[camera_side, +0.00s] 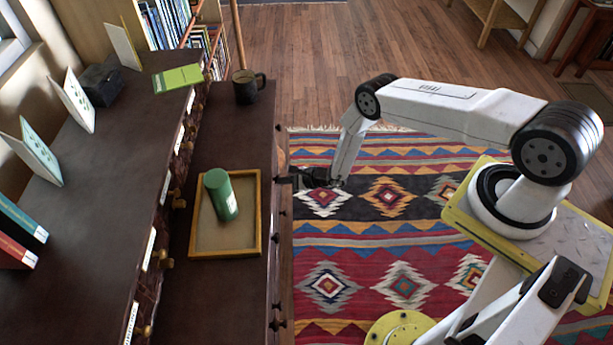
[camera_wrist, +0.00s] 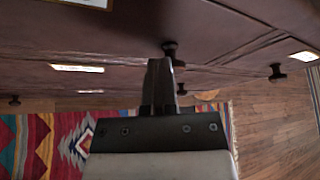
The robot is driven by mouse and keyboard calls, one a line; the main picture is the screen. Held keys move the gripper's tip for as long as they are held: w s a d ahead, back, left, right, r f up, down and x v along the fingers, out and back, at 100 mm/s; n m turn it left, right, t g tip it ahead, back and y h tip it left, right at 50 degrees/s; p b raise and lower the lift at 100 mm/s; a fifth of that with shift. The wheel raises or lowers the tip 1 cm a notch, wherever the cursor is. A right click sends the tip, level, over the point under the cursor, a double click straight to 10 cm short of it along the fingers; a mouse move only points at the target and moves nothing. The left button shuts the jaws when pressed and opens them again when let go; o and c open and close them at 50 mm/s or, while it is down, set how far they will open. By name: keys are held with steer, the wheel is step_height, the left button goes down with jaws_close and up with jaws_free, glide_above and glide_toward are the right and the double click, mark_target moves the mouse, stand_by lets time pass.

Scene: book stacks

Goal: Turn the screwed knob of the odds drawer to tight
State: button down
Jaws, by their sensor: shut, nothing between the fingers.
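My gripper (camera_side: 285,180) reaches in from the right to the front of the dark wooden cabinet in the side view. Its fingers are shut and empty. In the wrist view, the closed fingertips (camera_wrist: 160,62) point at a small dark round knob (camera_wrist: 169,48) on a drawer front. The knob shows just beyond the tips; I cannot tell whether they touch. Other dark knobs sit to the right (camera_wrist: 276,72) and left (camera_wrist: 14,100). Label plates (camera_wrist: 77,67) are on the drawer fronts, but I cannot read which is odds. How tight the knob is does not show.
On the cabinet top stand a wooden tray (camera_side: 225,254) with a green cylinder (camera_side: 221,194) in it and a dark mug (camera_side: 248,87). A raised shelf with brass-coloured knobs, books and cards runs along the left. A patterned rug (camera_side: 370,260) covers the floor before the cabinet.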

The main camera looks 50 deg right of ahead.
steer(key=shift+w+d+r, duration=0.3)
steer(key=shift+d+r, duration=0.05)
steer(key=shift+r, duration=0.05)
steer(key=shift+w+d+r, duration=0.1)
steer(key=shift+w+d, duration=0.2)
stand_by(0.9)
steer(key=shift+r, duration=0.4)
steer(key=s+d, duration=0.4)
steer(key=shift+s, duration=0.15)
stand_by(0.7)
steer(key=shift+s+a+f, duration=0.2)
steer(key=shift+s+f, duration=0.2)
steer(key=shift+s, duration=0.15)
steer(key=shift+s+a+f, duration=0.2)
steer(key=shift+s+f, duration=0.15)
steer(key=shift+s, duration=0.2)
